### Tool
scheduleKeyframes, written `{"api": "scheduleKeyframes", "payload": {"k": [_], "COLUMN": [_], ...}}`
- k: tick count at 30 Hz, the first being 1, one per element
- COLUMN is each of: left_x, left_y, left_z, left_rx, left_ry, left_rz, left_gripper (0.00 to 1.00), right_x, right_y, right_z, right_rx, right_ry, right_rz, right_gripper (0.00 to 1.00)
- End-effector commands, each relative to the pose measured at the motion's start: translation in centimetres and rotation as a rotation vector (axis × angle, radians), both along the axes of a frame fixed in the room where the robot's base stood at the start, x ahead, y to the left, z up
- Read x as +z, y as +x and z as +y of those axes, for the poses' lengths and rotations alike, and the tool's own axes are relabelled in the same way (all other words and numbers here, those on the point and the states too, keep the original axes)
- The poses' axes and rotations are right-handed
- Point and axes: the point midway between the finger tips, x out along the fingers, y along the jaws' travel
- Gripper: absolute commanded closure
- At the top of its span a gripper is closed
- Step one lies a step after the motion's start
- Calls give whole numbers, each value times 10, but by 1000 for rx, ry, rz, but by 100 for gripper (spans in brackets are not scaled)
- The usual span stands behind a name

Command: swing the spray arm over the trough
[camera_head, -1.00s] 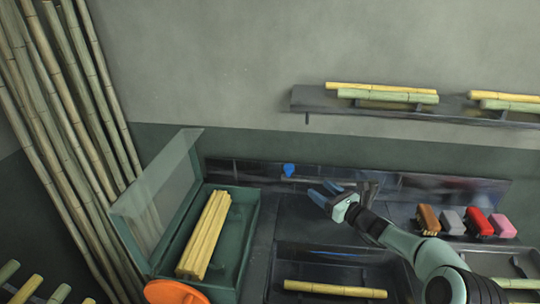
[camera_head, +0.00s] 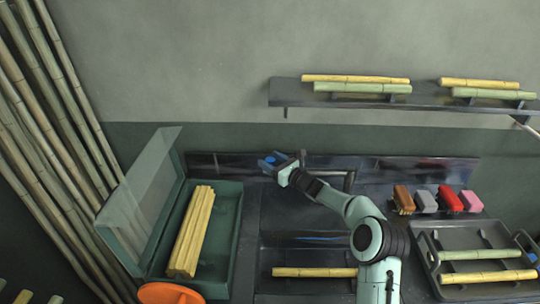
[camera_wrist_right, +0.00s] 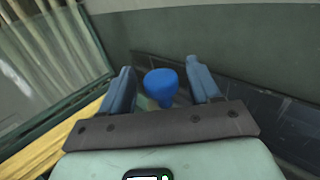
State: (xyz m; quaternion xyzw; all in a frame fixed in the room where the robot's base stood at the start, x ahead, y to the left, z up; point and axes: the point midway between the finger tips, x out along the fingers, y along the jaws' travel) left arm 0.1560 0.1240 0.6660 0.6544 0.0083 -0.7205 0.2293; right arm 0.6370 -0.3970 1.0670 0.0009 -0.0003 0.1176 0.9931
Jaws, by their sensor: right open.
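The spray arm (camera_head: 328,173) is a thin dark bar on a short post at the back of the counter, partly hidden by my right arm. Its blue knob (camera_wrist_right: 161,84) sits between the fingers of my right gripper (camera_head: 271,162), with gaps on both sides in the right wrist view. The right gripper is open around the knob. The trough (camera_head: 275,250) is a dark sunken basin in front of the bar, with a yellow cane (camera_head: 314,272) lying across its front and a blue streak inside. My right arm covers its right side. My left gripper is not in view.
A green box (camera_head: 236,240) with a raised clear lid (camera_head: 140,200) and yellow canes stands left of the trough. An orange disc (camera_head: 170,293) is in front. Several coloured brushes (camera_head: 450,199) and a cane tray (camera_head: 490,236) are at right. A shelf (camera_head: 430,98) hangs above.

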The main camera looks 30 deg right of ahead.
Motion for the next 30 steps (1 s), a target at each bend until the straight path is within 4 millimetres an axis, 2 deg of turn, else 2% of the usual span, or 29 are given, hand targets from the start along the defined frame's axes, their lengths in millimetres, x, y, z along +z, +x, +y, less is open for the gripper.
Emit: {"api": "scheduleKeyframes", "payload": {"k": [3,12,13,18,19,25,30], "left_x": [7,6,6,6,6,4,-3], "left_y": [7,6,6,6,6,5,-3], "left_z": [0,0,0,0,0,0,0], "left_rx": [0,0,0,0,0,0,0], "left_ry": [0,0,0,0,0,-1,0], "left_rz": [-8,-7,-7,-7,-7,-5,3], "left_gripper": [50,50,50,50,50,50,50], "right_x": [1,-1,-1,-1,-1,-1,-3], "right_y": [9,10,10,10,10,7,-6], "right_z": [2,2,2,2,2,2,0], "right_rx": [0,-1,-1,0,0,3,20], "right_ry": [-1,-2,-2,-1,-1,1,0], "right_rz": [-1,1,1,2,1,1,1], "right_gripper": [38,38,41,96,100,100,100]}}
